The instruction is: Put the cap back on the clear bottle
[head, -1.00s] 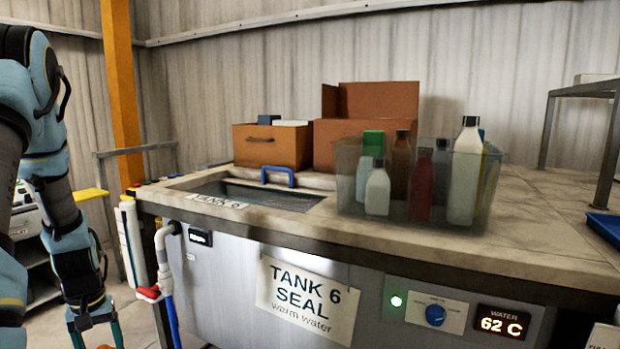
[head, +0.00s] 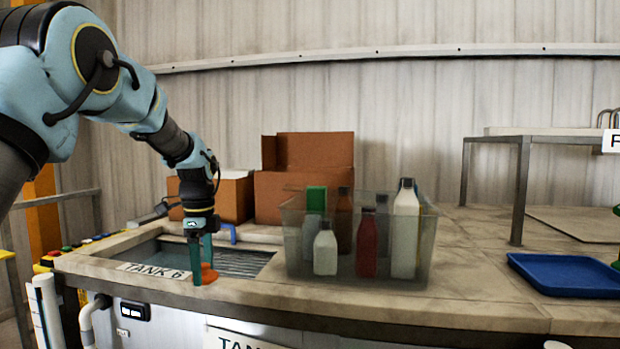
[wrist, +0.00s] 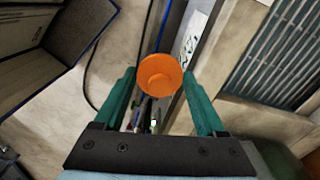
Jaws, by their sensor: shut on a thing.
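My gripper (head: 202,262) is pointed down over the front edge of tank 6, left of the clear bin. It is shut on an orange cap (head: 208,274). In the wrist view the orange cap (wrist: 160,76) is round and sits between the two green fingers of my gripper (wrist: 160,84). I cannot make out an uncapped clear bottle in either view. The bottles that show stand in the bin, and those whose tops show have dark or grey caps.
The see-through bin (head: 300,268) holds several bottles and a green box. Cardboard boxes (head: 303,205) stand behind it. The tank's open basin (head: 240,263) lies beside my gripper. A blue tray (head: 565,275) is at the right. The counter between bin and tray is clear.

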